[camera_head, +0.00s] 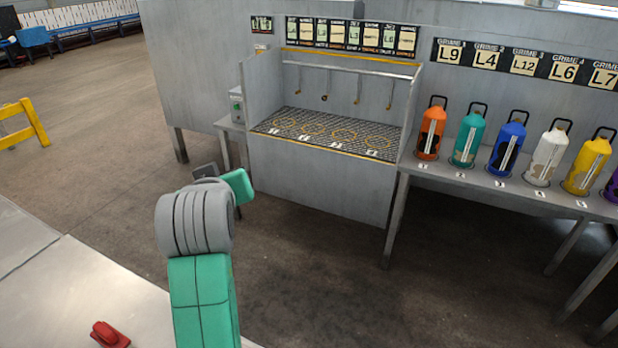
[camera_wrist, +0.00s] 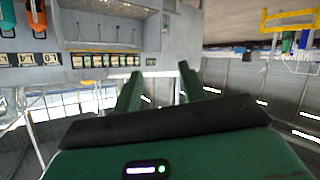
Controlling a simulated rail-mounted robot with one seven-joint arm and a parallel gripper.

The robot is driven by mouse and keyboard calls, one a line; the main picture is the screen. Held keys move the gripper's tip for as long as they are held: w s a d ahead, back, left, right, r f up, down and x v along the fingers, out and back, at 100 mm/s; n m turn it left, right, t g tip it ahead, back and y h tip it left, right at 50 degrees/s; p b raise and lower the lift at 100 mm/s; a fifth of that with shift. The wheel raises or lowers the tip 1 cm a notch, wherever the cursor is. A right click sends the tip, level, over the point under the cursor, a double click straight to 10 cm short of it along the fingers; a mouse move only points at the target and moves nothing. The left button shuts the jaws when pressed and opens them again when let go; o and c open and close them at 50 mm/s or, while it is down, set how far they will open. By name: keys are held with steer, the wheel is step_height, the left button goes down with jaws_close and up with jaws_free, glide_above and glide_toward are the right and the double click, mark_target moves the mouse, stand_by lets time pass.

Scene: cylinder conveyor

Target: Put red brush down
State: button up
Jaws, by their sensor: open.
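A red brush (camera_head: 110,335) rests on the pale metal table (camera_head: 62,290) at the lower left of the head view, partly cut off by the bottom edge. My gripper (camera_wrist: 160,69) shows in the wrist view with its two green fingers apart and nothing between them. In the head view my green and grey arm reaches up away from the brush, and the fingers cannot be made out clearly. The brush does not show in the wrist view.
A grey wash booth (camera_head: 325,185) with a grated top stands ahead. A shelf (camera_head: 505,187) on its right holds several coloured cylinders, among them an orange one (camera_head: 431,133). A yellow barrier (camera_head: 25,122) stands at far left. Open floor lies between table and booth.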

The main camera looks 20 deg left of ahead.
steer(key=s+d+r+m+t, duration=0.2)
steer(key=d+r+t, duration=0.3)
steer(key=d, duration=0.5)
steer(key=s+d+r+m+t+h, duration=0.2)
steer(key=s+d+r+m+t, duration=0.1)
steer(key=s+d+r, duration=0.4)
steer(key=s+d+r+m+t+h, duration=0.2)
steer(key=s+d+r+t+h, duration=0.1)
steer(key=s+d+r, duration=0.5)
steer(key=s+d+t, duration=0.1)
steer(key=s+d, duration=0.2)
steer(key=s, duration=0.1)
steer(key=shift+s+d+m+t+h, duration=0.2)
steer(key=shift+s+m+t+h, duration=0.1)
steer(key=shift+s+m+t, duration=0.1)
step_height(320, 180, up, 30)
steer(key=p, duration=2.9)
steer(key=shift+f, duration=0.25)
steer(key=shift+o, duration=0.5)
steer(key=shift+a, duration=0.1)
